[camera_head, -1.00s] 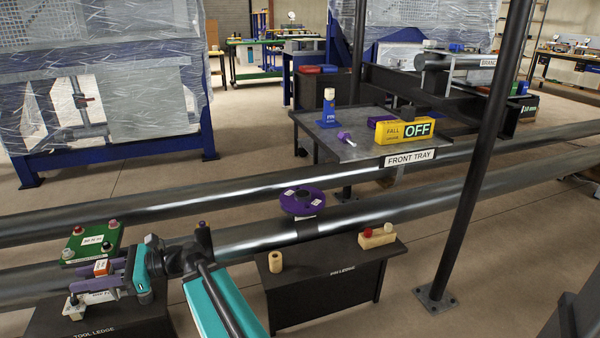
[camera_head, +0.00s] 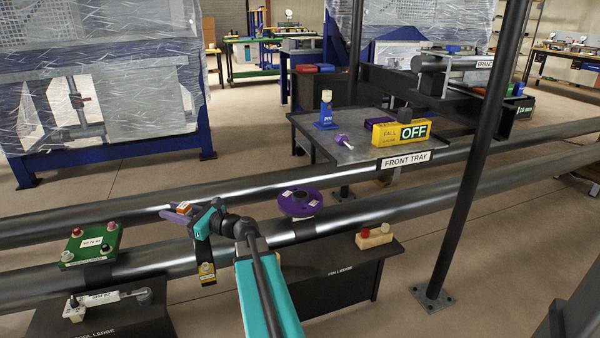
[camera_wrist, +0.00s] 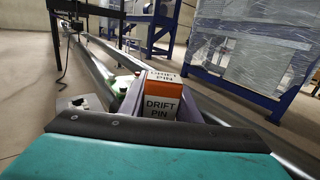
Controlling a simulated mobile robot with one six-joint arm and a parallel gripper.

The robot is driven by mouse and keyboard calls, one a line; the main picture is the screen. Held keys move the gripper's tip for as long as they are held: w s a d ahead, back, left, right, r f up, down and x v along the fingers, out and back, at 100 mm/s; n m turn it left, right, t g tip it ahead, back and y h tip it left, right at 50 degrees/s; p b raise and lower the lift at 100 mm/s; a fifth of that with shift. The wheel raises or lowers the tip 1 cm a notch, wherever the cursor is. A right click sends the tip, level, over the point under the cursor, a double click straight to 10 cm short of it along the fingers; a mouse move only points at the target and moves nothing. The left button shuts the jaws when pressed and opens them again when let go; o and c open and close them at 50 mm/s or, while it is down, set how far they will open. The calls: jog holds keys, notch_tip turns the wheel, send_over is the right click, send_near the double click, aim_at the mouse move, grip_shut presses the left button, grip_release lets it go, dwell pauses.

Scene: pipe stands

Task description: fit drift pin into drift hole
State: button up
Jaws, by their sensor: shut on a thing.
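My gripper (camera_head: 172,204), with purple fingers, is shut on the drift pin (camera_head: 184,208). Its orange block with a white label shows between the fingers, and in the wrist view the label on the drift pin (camera_wrist: 161,106) reads DRIFT PIN. The pin's lower part is hidden. The gripper is raised near the pipes, right of a green plate (camera_head: 92,244) with several knobs and left of a purple round flange (camera_head: 300,203) with a dark centre. No label names the drift hole, so I cannot tell which opening it is.
The tool ledge (camera_head: 100,322) carries a grey-white tool (camera_head: 110,299). A yellow-tagged dark strap (camera_head: 206,273) hangs below my gripper. The pin ledge (camera_head: 340,268) holds a cream block (camera_head: 374,238). A dark post (camera_head: 468,170) stands right, and the front tray (camera_head: 350,150) lies behind the pipes.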

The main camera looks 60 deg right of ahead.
jog(key=s+d+m+h+p, duration=0.1)
jog(key=s+d+m+h, duration=0.25)
jog(key=d, duration=0.75)
jog(key=s+d+m+h, duration=0.25)
jog(key=d+h, duration=0.25)
jog(key=d, duration=0.7)
jog(key=m+g+h+p, duration=0.1)
jog(key=m+g+h, duration=0.2)
jog(key=m+h, duration=0.3)
send_over(302, 197)
jog(key=n+h, duration=0.1)
jog(key=shift+s, duration=0.15)
jog(key=shift+f+b, duration=0.9)
jog(key=shift+f, duration=0.2)
jog(key=shift+f, duration=0.3)
jog(key=shift+f+b, duration=2.7)
jog(key=shift+f, duration=0.2)
